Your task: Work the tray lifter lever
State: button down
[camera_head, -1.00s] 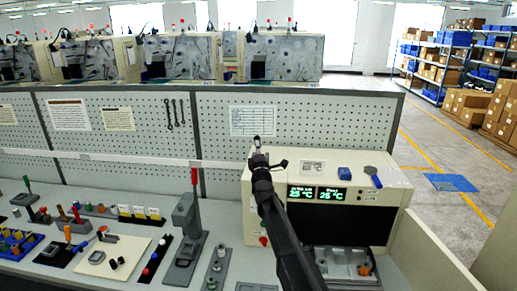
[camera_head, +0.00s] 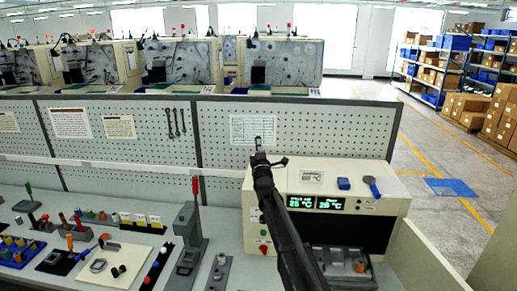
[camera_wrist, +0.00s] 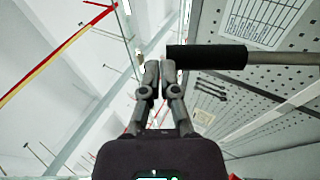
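In the wrist view a lever with a black grip (camera_wrist: 205,58) on a grey rod (camera_wrist: 285,57) lies across the picture beside my fingertips. It may be the tray lifter lever; I cannot tell for sure. My gripper (camera_wrist: 160,70) has its two fingers drawn together, with nothing visible between them. The right fingertip is close to the free end of the black grip; I cannot tell whether they touch. In the head view my gripper (camera_head: 258,146) is raised in front of the pegboard, above the cream machine.
The cream machine (camera_head: 375,212) with green displays stands below and right of my gripper. A grey lever with a red handle (camera_head: 195,187) stands on the bench to the left. Several small parts and plates lie farther left. The pegboard (camera_head: 345,130) rises behind the bench.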

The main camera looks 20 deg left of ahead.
jog(key=w+a+r+p, duration=0.1)
jog(key=w+a+r, duration=0.1)
jog(key=w, duration=0.7)
jog(key=w+a+r+p, duration=0.2)
jog(key=w+a, duration=0.1)
jog(key=w, duration=0.6)
jog(key=shift+a, duration=0.15)
jog(key=shift+w, duration=0.15)
jog(key=s+d, duration=0.1)
jog(key=s, duration=0.3)
jog(key=s+d+f, duration=0.1)
jog(key=s, duration=0.3)
jog(key=s+d+b, duration=0.1)
jog(key=s, duration=0.4)
jog(key=shift+d+f, duration=0.15)
jog(key=shift+d, duration=0.25)
jog(key=a+b+v, duration=0.2)
jog(key=b+v, duration=0.7)
jog(key=v, duration=0.9)
jog(key=shift+s+f+b, duration=0.4)
jog(key=shift+s+f, duration=0.15)
